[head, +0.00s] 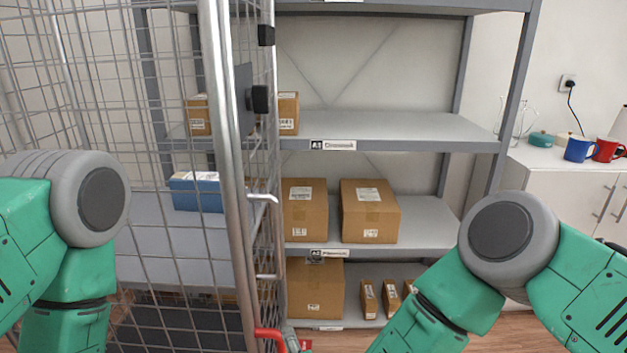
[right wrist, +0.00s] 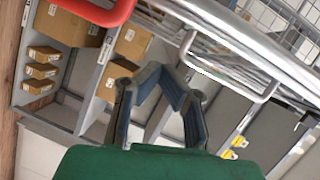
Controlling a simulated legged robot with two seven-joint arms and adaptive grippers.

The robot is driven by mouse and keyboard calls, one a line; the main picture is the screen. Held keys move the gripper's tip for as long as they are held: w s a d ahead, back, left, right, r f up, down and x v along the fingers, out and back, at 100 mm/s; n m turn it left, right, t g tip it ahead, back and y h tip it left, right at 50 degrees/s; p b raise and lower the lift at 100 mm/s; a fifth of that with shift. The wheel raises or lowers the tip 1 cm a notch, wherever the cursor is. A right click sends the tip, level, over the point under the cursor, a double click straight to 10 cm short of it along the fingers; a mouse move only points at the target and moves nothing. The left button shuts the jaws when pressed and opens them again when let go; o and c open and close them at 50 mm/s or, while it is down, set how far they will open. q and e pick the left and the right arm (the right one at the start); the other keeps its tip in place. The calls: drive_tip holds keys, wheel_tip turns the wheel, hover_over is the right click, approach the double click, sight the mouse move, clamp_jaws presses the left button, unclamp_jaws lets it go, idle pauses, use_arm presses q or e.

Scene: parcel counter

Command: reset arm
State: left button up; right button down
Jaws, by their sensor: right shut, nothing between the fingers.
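My right gripper (right wrist: 158,75) shows in the right wrist view with its two dark fingers brought together at the tips and nothing held. It is close to the steel tubes of the roll cage (head: 222,120), with the cage's red handle (right wrist: 100,10) beyond it at the upper left. The red handle also shows at the bottom of the head view (head: 268,333). In the head view my right forearm reaches down to the bottom edge, and the right gripper is mostly out of sight there. My left arm is at the left edge; its gripper is not visible.
Behind the cage stands a grey shelf rack (head: 400,146) with cardboard boxes (head: 369,212) on several levels. A blue bin (head: 196,190) shows through the mesh. A white cabinet (head: 580,185) at right bears a blue mug (head: 578,149) and a red mug (head: 607,150).

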drive_tip(key=s+d+f+n+g+h, duration=0.1)
drive_tip(key=s+d+f+n+g, duration=0.3)
drive_tip(key=s+d+f, duration=0.4)
drive_tip(key=s+d+f+n+g+h, duration=0.1)
drive_tip(key=s+d+f+n+g, duration=0.45)
drive_tip(key=d, duration=0.35)
drive_tip(key=s+d+n+g+h+p, duration=0.1)
drive_tip(key=s+d+g, duration=0.4)
drive_tip(key=s+d, duration=1)
drive_tip(key=shift+d+r+n+h, duration=0.45)
drive_tip(key=shift+d+n+h, duration=0.35)
drive_tip(key=shift+h, duration=0.4)
drive_tip(key=shift+w+a, duration=0.1)
drive_tip(key=shift+a, duration=0.1)
drive_tip(key=shift+d, duration=0.1)
